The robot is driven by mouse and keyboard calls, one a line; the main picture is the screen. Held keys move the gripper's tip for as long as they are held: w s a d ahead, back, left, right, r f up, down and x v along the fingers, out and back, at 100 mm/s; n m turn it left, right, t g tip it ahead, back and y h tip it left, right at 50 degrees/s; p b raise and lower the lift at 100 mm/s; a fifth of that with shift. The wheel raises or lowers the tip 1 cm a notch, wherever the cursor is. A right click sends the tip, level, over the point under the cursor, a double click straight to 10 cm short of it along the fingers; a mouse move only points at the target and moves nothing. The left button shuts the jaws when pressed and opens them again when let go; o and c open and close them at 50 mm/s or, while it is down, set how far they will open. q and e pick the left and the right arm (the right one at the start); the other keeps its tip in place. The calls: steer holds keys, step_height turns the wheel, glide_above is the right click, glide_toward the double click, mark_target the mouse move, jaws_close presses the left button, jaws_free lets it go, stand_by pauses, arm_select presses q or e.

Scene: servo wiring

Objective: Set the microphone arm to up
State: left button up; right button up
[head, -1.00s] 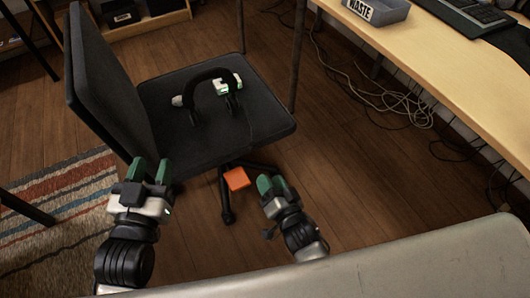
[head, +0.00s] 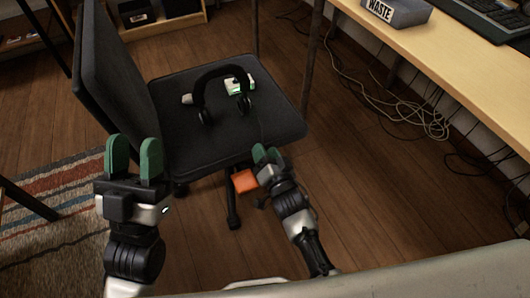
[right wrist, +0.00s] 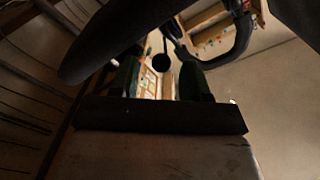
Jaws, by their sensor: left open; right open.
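A black headset (head: 222,90) lies on the dark chair seat (head: 175,135), its headband arching toward the back. Its microphone arm cannot be made out in the head view. In the right wrist view the headset (right wrist: 240,40) is at the upper right, and a thin dark stem with a round tip (right wrist: 161,62), possibly the microphone, shows between the fingers. My right gripper (head: 266,153) is open and empty at the seat's front edge, short of the headset; its fingers also show in the right wrist view (right wrist: 160,82). My left gripper (head: 134,155) is open and empty, left of the seat.
A white-and-green object (head: 240,86) is beside the headset. An orange object (head: 245,181) is below the seat's front edge. The chair backrest (head: 108,85) rises at the left. A desk (head: 440,65) with a WASTE tray (head: 397,14) is at the right, cables on the floor below.

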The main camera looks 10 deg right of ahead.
steer(key=shift+w+a, duration=0.1)
steer(key=shift+w, duration=0.3)
jaws_close()
